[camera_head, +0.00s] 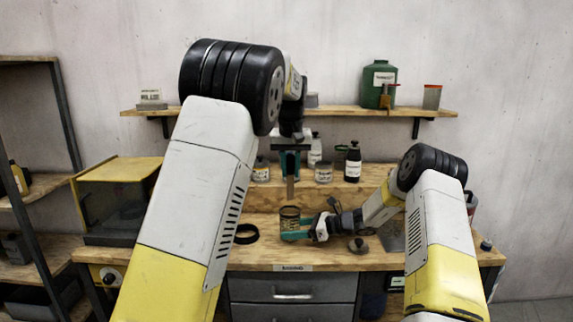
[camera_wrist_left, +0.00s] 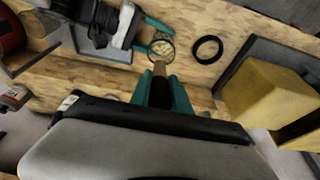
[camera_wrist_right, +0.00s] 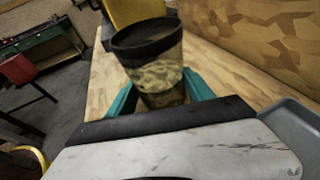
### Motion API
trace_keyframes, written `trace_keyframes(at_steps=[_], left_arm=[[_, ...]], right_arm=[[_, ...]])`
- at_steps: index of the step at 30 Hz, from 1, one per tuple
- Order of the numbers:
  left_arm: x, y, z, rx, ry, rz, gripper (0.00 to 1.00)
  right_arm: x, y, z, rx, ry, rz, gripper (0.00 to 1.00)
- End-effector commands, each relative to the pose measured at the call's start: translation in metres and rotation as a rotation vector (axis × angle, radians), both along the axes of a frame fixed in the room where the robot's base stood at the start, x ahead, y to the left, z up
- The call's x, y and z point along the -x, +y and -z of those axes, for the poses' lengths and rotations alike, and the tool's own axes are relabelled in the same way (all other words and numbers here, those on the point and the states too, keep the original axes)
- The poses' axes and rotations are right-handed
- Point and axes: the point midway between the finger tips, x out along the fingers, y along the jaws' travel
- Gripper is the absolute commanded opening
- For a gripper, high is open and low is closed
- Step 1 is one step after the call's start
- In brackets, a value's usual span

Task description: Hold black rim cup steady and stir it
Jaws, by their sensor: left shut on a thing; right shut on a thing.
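The black rim cup (camera_head: 289,213) stands at the bench's middle; it is see-through, with a brownish patterned content low inside in the right wrist view (camera_wrist_right: 158,75). My right gripper (camera_head: 293,236) is shut around its lower body from the right, with teal fingers on both sides (camera_wrist_right: 160,98). My left gripper (camera_head: 290,158) is shut on a brown stick (camera_head: 290,188) that points down over the cup. The stick's lower end appears just above the rim. In the left wrist view the stick (camera_wrist_left: 159,69) ends beside the cup's opening (camera_wrist_left: 161,47).
A black ring (camera_head: 246,234) lies left of the cup on the wooden bench (camera_head: 330,258). A small dark round object (camera_head: 358,245) lies right of it. Jars and a dark bottle (camera_head: 353,162) stand on the raised ledge behind. A yellow-topped box (camera_head: 120,170) stands left.

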Motion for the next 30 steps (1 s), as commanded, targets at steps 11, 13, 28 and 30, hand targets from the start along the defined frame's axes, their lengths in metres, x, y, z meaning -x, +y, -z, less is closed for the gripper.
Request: trace_keyframes(at_steps=[11,13,28,30], left_arm=[[0.021,0.0,0.023,0.0,0.001,-0.001,0.0],[0.025,0.001,0.027,0.001,0.001,-0.002,0.0],[0.01,0.001,0.066,0.0,0.001,-0.003,0.0],[0.009,0.001,0.072,0.0,0.001,-0.003,0.0]], right_arm=[[0.0,0.0,-0.001,-0.001,0.0,0.0,0.19],[0.0,0.0,-0.001,-0.001,0.0,0.0,0.19],[0.0,0.0,-0.001,-0.001,0.0,0.0,0.19],[0.0,0.0,0.0,-0.001,0.0,0.0,0.19]])
